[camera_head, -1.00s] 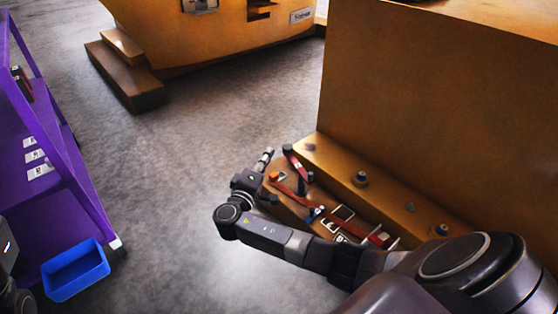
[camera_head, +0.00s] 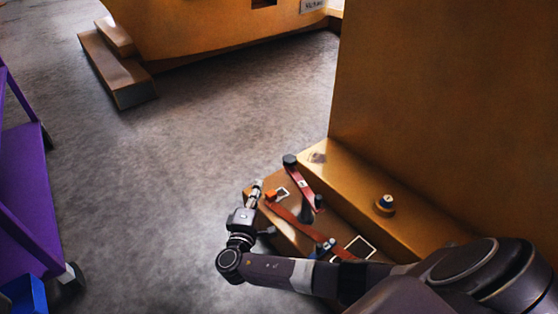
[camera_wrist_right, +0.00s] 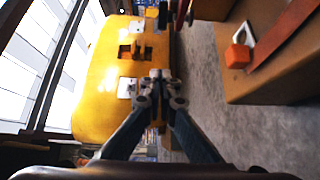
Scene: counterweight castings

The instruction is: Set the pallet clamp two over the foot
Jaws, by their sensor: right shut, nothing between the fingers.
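Two red clamp bars lie by the large yellow casting (camera_head: 430,110). The upper bar (camera_head: 302,183) has a dark knob at its far end, close to the casting's low foot (camera_head: 345,185). The lower bar (camera_head: 288,214) lies slantwise across a brown pallet (camera_head: 290,240). I cannot read which one is clamp two. My right gripper (camera_head: 256,188) is shut and empty, just left of the pallet beside an orange block (camera_head: 271,196). In the right wrist view the closed fingertips (camera_wrist_right: 160,76) are apart from the orange block (camera_wrist_right: 238,56) and a red bar (camera_wrist_right: 285,38). My left gripper is out of view.
A capped stud (camera_head: 384,204) stands on the foot. A purple cart (camera_head: 25,190) and part of a blue bin (camera_head: 24,294) are at left. Another yellow casting (camera_head: 220,35) with brown steps (camera_head: 118,75) stands behind. The grey floor between is clear.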

